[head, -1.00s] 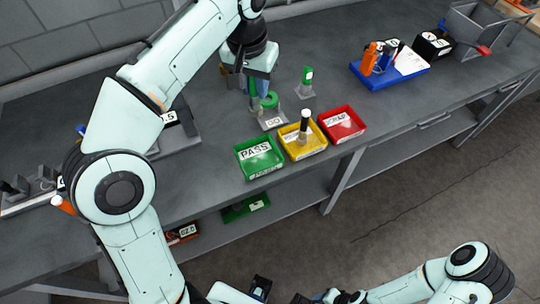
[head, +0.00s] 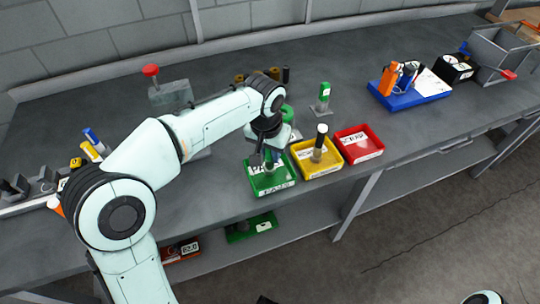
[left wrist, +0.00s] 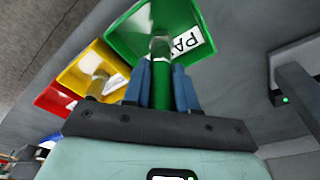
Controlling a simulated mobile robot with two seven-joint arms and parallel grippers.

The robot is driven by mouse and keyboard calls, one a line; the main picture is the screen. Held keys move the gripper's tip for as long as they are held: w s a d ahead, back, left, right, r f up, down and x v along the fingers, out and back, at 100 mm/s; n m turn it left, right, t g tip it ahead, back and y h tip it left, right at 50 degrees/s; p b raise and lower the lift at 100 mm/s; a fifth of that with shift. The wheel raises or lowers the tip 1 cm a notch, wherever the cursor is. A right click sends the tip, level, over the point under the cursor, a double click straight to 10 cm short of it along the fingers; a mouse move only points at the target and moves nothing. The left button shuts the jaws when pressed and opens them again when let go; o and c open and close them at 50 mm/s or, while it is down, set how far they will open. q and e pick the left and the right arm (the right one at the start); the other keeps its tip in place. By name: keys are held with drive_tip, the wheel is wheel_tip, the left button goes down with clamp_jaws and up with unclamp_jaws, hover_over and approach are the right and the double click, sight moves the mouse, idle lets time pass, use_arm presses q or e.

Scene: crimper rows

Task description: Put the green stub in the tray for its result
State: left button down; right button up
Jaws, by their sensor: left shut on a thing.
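My left gripper (head: 270,155) is over the green tray (head: 286,183), which is labelled PASS and stands at the bench's front edge. In the left wrist view its blue fingers (left wrist: 162,88) are shut on the green stub (left wrist: 161,86), whose far end points toward the tray (left wrist: 120,42). I cannot tell whether the stub touches the tray floor. The red tray (head: 367,154) at the right end looks empty apart from a label.
A green-topped piece on a small stand (head: 323,97) stands behind the trays. A blue tray with tools (head: 422,97) and a black box (head: 454,69) are farther right. A grey device with a red knob (head: 170,95) is at the back left.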

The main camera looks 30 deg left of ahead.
use_arm(q)
drive_tip(key=shift+f, duration=0.65)
drive_tip(key=shift+f, duration=0.2)
drive_tip(key=c, duration=0.9)
unclamp_jaws()
drive_tip(key=shift+r, duration=0.15)
wheel_tip(320, 180, up, 12)
drive_tip(key=s+p, duration=0.1)
drive_tip(key=p, duration=0.1)
drive_tip(key=shift+s, duration=0.4)
drive_tip(key=shift+d, duration=0.1)
